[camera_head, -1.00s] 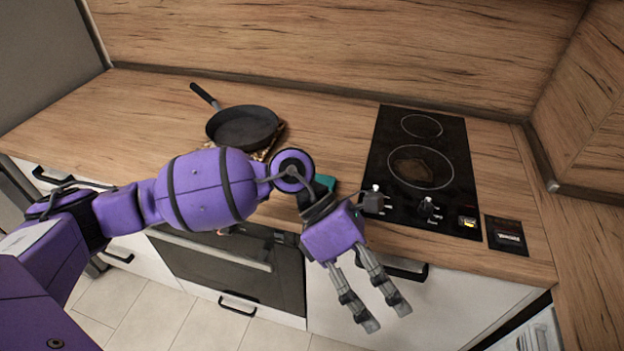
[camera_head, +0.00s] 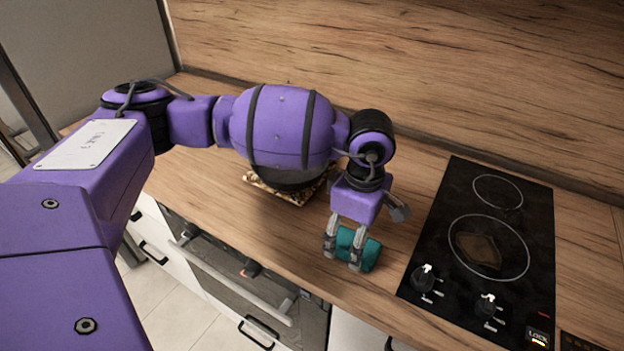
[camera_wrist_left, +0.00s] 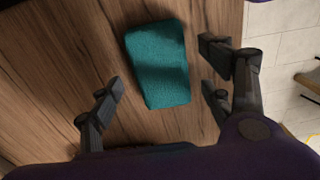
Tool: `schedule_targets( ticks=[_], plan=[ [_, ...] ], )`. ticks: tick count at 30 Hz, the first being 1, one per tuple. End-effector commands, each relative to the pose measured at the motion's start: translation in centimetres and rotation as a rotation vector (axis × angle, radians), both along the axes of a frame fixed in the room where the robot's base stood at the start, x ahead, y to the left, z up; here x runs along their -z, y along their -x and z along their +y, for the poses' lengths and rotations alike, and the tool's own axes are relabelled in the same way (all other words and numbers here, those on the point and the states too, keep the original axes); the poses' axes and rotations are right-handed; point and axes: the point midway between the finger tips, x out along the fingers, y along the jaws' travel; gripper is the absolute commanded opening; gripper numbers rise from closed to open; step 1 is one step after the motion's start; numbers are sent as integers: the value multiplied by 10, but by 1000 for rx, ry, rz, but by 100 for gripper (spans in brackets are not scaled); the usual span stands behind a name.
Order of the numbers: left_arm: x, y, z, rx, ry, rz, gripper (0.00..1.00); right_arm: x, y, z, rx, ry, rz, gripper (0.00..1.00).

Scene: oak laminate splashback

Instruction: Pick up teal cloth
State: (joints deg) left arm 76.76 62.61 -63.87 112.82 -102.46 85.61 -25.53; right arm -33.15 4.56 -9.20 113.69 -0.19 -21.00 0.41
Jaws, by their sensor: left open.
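The teal cloth (camera_head: 371,255) lies folded on the wooden counter, left of the cooktop. In the left wrist view the teal cloth (camera_wrist_left: 158,65) is a whole rectangle on the wood, ahead of and between the fingers. My left gripper (camera_head: 343,256) is open and points down at the cloth, its fingers partly hiding it in the head view. The left gripper (camera_wrist_left: 165,100) holds nothing, and I cannot tell whether a finger touches the cloth. My right gripper is not in view.
The black cooktop (camera_head: 480,240) with knobs is right of the cloth. The dark pan (camera_head: 290,180) rests on a patterned mat (camera_head: 300,196) behind my left arm, partly hidden. The counter's front edge is close to the cloth. An oven (camera_head: 240,275) is below.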

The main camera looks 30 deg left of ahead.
Motion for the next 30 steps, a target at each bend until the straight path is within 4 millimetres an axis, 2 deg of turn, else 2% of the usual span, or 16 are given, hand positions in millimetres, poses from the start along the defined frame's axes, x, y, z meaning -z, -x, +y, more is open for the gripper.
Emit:
schedule_targets(
  ticks=[4, 12, 23, 30],
  plan=[
    [17, 1, 0, -2, 1, 3, 73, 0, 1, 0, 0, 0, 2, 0],
    [20, 1, 0, -1, 1, 3, 71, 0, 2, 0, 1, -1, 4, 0],
    [19, 0, 0, -1, 2, 1, 25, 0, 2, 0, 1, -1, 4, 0],
    [18, 0, -1, -1, 2, 0, 24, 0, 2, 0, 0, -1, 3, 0]
  ],
)
